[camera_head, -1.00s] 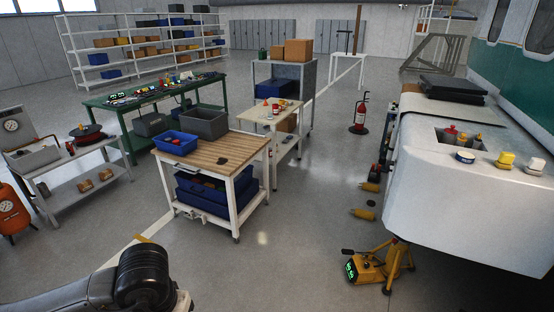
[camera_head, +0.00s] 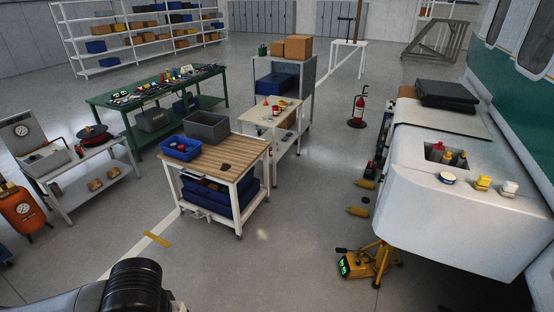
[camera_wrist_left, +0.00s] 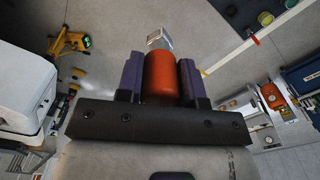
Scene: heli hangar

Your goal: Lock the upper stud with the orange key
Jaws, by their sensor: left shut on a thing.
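In the left wrist view, my left gripper (camera_wrist_left: 160,82) is shut on the orange key (camera_wrist_left: 161,76). The key's rounded orange body sits between the two purple-grey finger pads, and its squared metal end points away from the gripper. In the head view only a dark part of my left arm shows at the bottom left; the gripper and key are out of that picture. My right gripper is in neither view. I cannot make out the upper stud in either view.
The white helicopter nose (camera_head: 445,215) stands at the right, with several small caps on top and a recess holding bottles. A yellow jack (camera_head: 367,263) stands below it. A wood-topped cart (camera_head: 235,157) is at centre-left.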

